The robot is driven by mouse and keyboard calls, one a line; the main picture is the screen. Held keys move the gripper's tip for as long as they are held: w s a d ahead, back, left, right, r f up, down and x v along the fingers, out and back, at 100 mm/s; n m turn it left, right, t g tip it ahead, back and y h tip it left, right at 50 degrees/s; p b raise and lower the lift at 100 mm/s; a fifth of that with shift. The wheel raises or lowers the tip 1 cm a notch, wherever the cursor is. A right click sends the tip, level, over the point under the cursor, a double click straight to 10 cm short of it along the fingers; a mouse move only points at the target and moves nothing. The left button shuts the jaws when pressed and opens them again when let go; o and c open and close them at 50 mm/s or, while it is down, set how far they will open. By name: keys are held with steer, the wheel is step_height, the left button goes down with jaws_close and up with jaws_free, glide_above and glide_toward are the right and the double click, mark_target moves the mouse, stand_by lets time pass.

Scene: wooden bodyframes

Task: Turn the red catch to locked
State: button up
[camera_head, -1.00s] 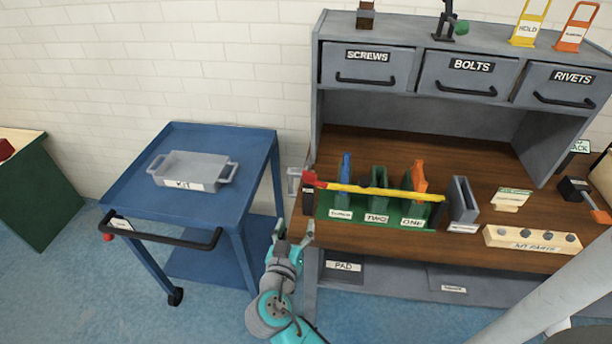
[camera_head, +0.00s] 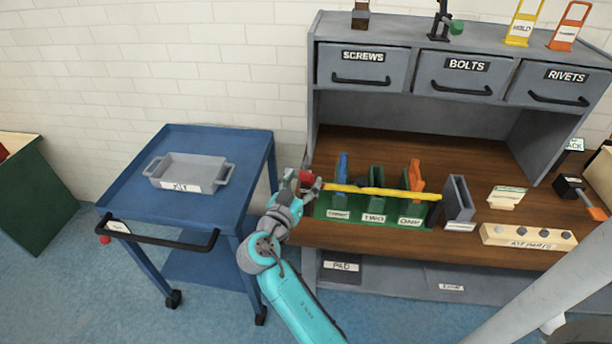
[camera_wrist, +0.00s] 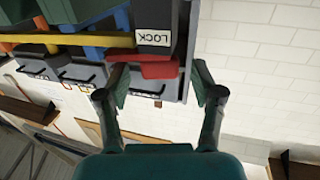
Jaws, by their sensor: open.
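The red catch (camera_head: 306,177) sits at the left end of the yellow bar (camera_head: 372,190), which runs across the front of the green rack. In the wrist view the red catch (camera_wrist: 158,69) lies just beyond my fingertips, below a black post with a white "LOCK" label (camera_wrist: 154,38). My gripper (camera_head: 303,188) is at the bench's left edge, right by the catch. In the wrist view my gripper (camera_wrist: 160,82) is open, with one finger on each side of the catch. I cannot tell whether a finger touches it. The arm partly hides the post in the head view.
The rack (camera_head: 340,214) holds blue, green and orange parts behind the bar. A grey holder (camera_head: 458,198) and a parts block (camera_head: 528,237) stand to its right. A blue cart (camera_head: 215,210) with a grey kit tray (camera_head: 190,171) stands left of my arm.

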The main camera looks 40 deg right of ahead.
steer(key=shift+x, duration=1.15)
steer(key=c, duration=1.2)
steer(key=shift+o, duration=0.2)
steer(key=shift+s+n+t+y, duration=0.1)
steer(key=shift+n+t+y, duration=0.5)
steer(key=shift+t, duration=0.4)
steer(key=shift+n+t+y, duration=0.7)
steer(key=shift+n+t, duration=0.3)
steer(key=shift+t, duration=0.2)
steer(key=o, duration=1.2)
steer(key=shift+c, duration=0.2)
